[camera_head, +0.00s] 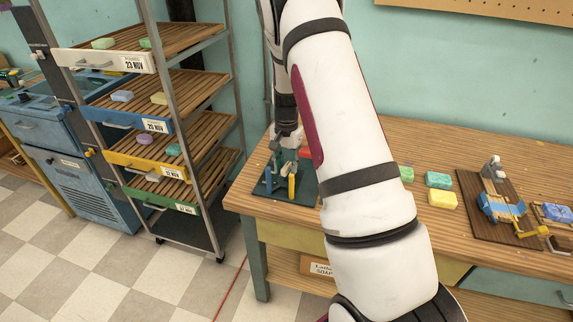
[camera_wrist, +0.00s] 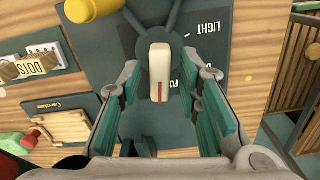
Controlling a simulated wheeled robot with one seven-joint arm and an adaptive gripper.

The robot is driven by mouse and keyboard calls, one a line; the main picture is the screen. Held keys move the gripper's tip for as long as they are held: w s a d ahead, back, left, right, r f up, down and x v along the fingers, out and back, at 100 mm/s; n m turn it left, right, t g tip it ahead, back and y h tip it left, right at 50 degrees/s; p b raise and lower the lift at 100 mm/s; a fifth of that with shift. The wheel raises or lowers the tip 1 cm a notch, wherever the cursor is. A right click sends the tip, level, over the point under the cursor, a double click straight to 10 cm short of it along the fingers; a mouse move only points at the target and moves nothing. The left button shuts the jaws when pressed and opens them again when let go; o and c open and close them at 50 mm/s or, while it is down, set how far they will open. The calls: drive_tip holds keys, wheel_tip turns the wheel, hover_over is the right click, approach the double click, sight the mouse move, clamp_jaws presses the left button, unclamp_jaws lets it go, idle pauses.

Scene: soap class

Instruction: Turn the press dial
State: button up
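The press dial (camera_wrist: 158,60) is a cream bar-shaped knob with a red mark at its near end. It sits on a dark plate (camera_wrist: 120,45) with white lettering, of which "LIGHT" is readable. My gripper (camera_wrist: 166,82) is open, with one teal-padded finger on each side of the dial. Gaps show between the knob and both fingers; I cannot tell the depth of the fingers against it. In the head view my gripper (camera_head: 287,138) is above the press (camera_head: 283,180) at the bench's left end, where the dial is too small to make out.
A yellow cylinder (camera_wrist: 92,9) is close to the left finger in the wrist view. The wooden bench (camera_head: 380,145) holds soaps and a second fixture (camera_head: 500,205); a soap rack (camera_head: 165,110) stands left.

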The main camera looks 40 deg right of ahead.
sight(286, 166)
clamp_jaws()
drive_tip(key=shift+n+b, duration=0.3)
drive_tip(key=shift+n, duration=1.2)
drive_tip(key=shift+o, duration=1.7)
unclamp_jaws()
wheel_tip(286, 166, up, 12)
